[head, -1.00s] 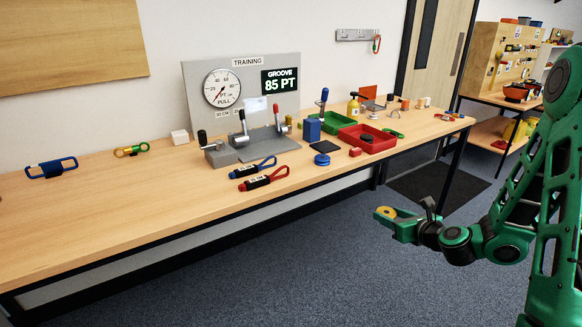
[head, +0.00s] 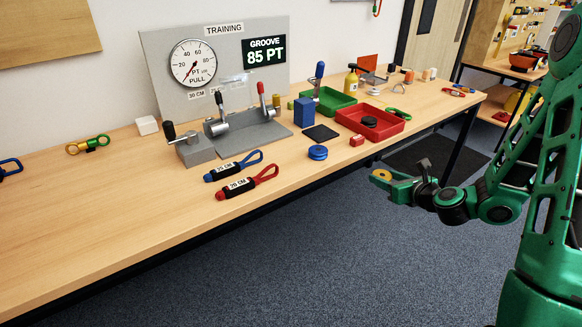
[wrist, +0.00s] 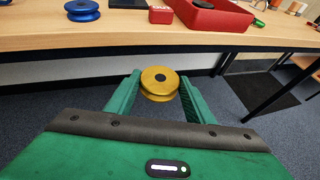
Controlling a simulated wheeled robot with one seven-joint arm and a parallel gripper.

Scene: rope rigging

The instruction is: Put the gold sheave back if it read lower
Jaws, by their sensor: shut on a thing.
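My gripper (head: 381,180) is shut on the gold sheave (wrist: 159,83), a grooved wheel with a dark centre hole, held over the floor in front of the bench. A blue sheave (head: 317,152) lies on the bench, also in the wrist view (wrist: 82,10). A dark sheave (head: 369,122) lies in the red tray (head: 393,128). The training rig (head: 222,62) has a round dial gauge (head: 193,63) and a display (head: 264,51) reading "GROOVE 85 PT". The gauge needle points to the lower left.
Blue (head: 233,165) and red (head: 247,182) rope loops with tags lie near the bench front. A blue block (head: 304,112), black pad (head: 321,133), small red block (head: 357,140) and green tray (head: 328,100) are nearby. The bench's left front is clear.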

